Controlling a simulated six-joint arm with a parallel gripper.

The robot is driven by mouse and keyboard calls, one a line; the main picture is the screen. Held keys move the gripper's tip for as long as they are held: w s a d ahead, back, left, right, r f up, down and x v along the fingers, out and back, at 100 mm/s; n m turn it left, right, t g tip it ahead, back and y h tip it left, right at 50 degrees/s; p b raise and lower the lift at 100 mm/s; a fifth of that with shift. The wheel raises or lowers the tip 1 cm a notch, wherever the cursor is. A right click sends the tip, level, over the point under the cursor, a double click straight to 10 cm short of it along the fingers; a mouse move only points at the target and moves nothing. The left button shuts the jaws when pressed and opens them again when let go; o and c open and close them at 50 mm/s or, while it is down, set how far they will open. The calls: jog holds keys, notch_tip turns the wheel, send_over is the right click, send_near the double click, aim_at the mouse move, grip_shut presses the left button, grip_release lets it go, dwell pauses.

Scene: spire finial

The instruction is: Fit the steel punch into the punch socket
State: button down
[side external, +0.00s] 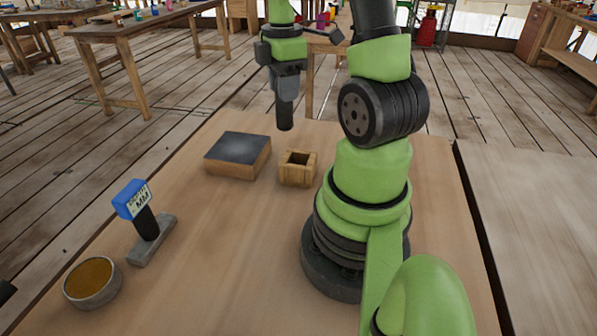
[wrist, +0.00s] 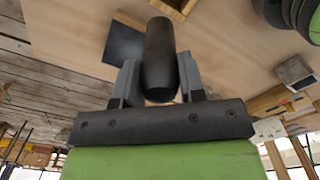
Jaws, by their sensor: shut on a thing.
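My gripper (side external: 288,92) is shut on the steel punch (side external: 285,115), a dark round bar that hangs about upright below the fingers. In the wrist view the punch (wrist: 159,55) sits between the two grey fingers of my gripper (wrist: 158,78). The punch socket (side external: 298,176), a small wooden block with a square hole in its top, stands on the table. The punch is up in the air and apart from the socket, above and slightly left of it in the side view. The socket (wrist: 176,7) is cut off by the top edge in the wrist view.
A wooden block with a dark top (side external: 238,150) stands just left of the socket. Further left are a blue-headed tool (side external: 131,199) leaning on a grey base (side external: 152,243) and a round bowl (side external: 92,291) with a brown fill. The table's middle is bare.

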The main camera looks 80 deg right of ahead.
jog(key=s+a+n, duration=0.1)
jog(key=s, duration=0.2)
send_over(298, 168)
jog(key=d, duration=0.3)
jog(key=shift+w+d+f, duration=0.1)
jog(key=shift+w+f, duration=0.1)
jog(key=shift+f, duration=2.25)
jog(key=shift+w+d+f, duration=0.1)
jog(key=shift+w+f, duration=0.05)
jog(key=shift+f, duration=2.25)
jog(key=shift+f, duration=0.2)
jog(key=c, duration=0.7)
grip_release()
jog(key=shift+r, duration=0.1)
